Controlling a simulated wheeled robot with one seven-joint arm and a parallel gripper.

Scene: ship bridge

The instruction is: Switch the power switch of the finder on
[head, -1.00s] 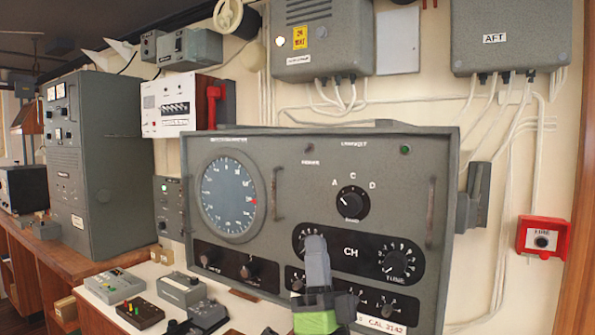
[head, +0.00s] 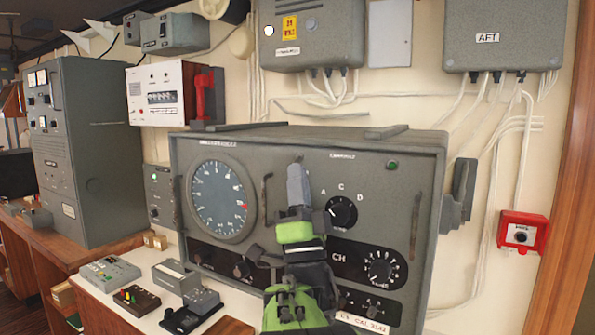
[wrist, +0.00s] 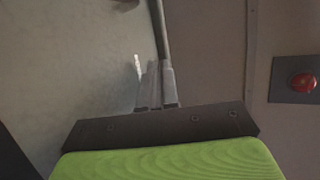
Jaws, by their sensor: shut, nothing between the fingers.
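The finder (head: 380,255) is a grey metal box with a round dial (head: 221,198) at its left, a black rotary knob marked A, C, D (head: 341,212) and a CH panel below. My gripper (head: 297,170) is shut and empty, pointing up in front of the panel between the dial and that knob. It hides part of the panel, and I cannot tell whether it touches it. The power switch cannot be made out in the head view. In the wrist view the closed fingers (wrist: 158,88) are beside a small pale upright piece (wrist: 138,66), which I cannot identify.
Bar handles (head: 266,197) stick out from the finder's face. A green lamp (head: 392,164) is at its upper right. Small control boxes (head: 110,271) stand on the bench at left. A red call box (head: 522,232) is on the wall at right.

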